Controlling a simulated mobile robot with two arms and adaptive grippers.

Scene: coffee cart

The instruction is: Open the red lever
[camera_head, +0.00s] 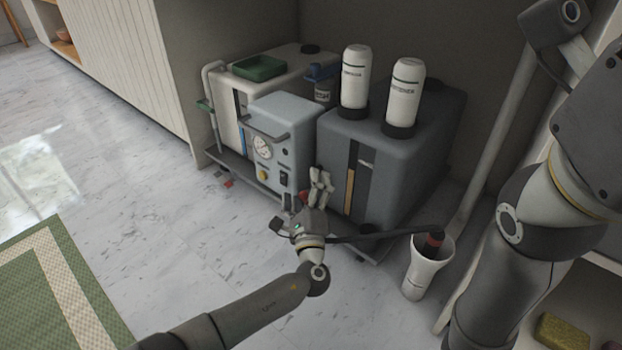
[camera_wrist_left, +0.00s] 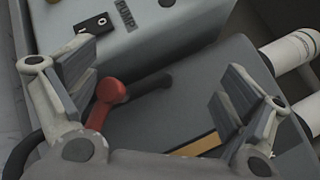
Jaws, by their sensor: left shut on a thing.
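The blue-grey box (camera_head: 295,112) has a round gauge (camera_head: 262,147). A dark grey box (camera_head: 420,140) with two white bottles (camera_head: 355,75) on top stands to its right. A white cup (camera_head: 424,270) stands front right. Open marble floor (camera_head: 120,190) lies to the left.

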